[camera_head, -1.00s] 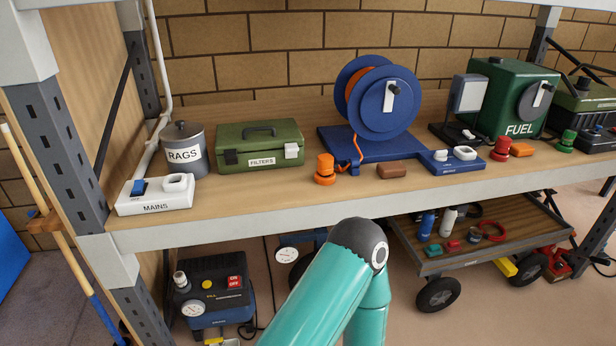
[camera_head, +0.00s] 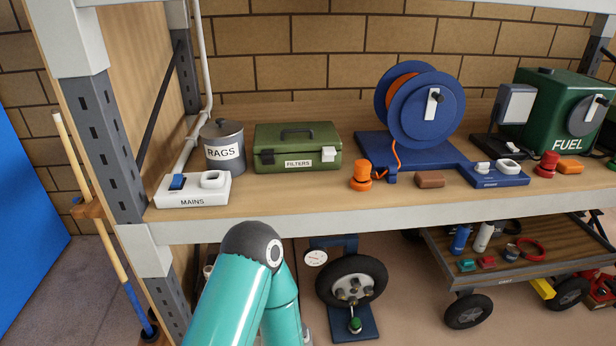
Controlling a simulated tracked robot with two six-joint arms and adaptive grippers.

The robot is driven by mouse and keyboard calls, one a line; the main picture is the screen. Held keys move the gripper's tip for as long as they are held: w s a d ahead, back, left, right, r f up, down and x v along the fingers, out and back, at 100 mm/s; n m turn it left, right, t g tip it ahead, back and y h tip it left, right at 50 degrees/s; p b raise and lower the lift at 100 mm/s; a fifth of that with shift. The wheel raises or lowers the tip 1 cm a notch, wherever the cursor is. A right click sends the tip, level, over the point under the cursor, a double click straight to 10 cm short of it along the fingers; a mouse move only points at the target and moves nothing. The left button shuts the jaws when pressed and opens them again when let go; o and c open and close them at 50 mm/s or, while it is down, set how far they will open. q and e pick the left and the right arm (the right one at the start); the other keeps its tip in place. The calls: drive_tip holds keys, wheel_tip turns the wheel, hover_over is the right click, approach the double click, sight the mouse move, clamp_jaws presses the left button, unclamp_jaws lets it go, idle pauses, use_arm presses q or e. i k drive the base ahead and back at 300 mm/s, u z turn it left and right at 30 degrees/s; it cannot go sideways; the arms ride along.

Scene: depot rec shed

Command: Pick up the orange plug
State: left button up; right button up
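The orange plug (camera_head: 361,175) stands upright on the wooden shelf, near its front edge. An orange cable runs from it up to the blue cable reel (camera_head: 428,108) behind it. A teal arm link of mine with a dark joint cap rises from below, in front of the shelf and left of the plug. Neither gripper is in view, and nothing touches the plug.
The green filters box (camera_head: 297,148), rags tin (camera_head: 222,146) and white mains box (camera_head: 192,190) stand left. The shelf's front lip (camera_head: 330,226) is an edge.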

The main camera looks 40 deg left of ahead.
sight(363, 172)
drive_tip(key=u, duration=0.35)
drive_tip(key=i, duration=1)
drive_tip(key=z, duration=0.05)
